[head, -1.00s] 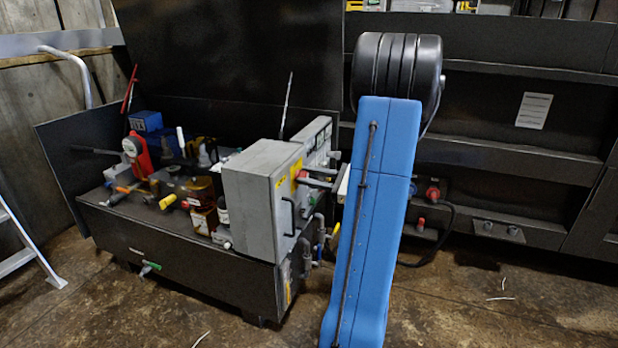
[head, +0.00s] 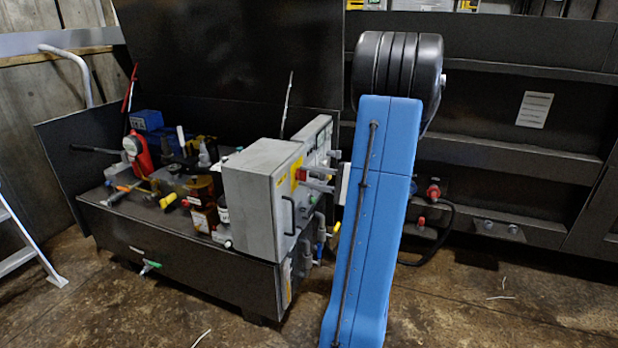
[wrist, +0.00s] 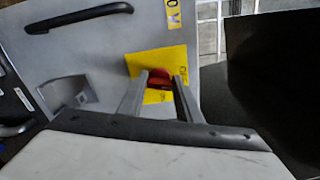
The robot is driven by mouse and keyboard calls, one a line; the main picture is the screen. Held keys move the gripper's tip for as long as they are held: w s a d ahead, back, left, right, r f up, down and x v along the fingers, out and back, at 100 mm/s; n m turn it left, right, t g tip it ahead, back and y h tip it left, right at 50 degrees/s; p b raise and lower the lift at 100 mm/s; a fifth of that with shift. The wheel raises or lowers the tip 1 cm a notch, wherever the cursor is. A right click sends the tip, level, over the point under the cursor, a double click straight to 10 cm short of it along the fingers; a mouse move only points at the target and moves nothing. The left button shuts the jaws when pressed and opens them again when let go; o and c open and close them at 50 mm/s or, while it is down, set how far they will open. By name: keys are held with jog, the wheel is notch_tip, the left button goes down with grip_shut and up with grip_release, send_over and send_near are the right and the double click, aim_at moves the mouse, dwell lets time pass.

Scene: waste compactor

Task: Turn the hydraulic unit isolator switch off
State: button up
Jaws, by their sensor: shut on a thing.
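The isolator switch is a red knob on a yellow plate (wrist: 172,61) on the side of a grey cabinet (head: 262,196). In the wrist view the red knob (wrist: 160,79) sits between the two grey fingertips of my gripper (wrist: 161,82). The fingers are shut on it from both sides. In the head view my gripper (head: 308,179) reaches from the right to the cabinet's side, where a bit of red shows at the fingertips. The fingers partly hide the knob, and I cannot read its marked position.
A black handle (wrist: 79,18) and a grey bracket (wrist: 70,92) are on the same cabinet face. Grey pipes with yellow and blue parts (head: 320,247) hang below my gripper. A raised black lid (head: 225,65) stands behind the unit.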

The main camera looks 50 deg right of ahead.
jog(key=shift+f+n, duration=0.1)
jog(key=shift+n, duration=1.5)
jog(key=o, duration=1)
jog(key=shift+o, duration=0.2)
jog(key=shift+s, duration=0.1)
jog(key=v, duration=1.7)
jog(key=shift+s, duration=0.15)
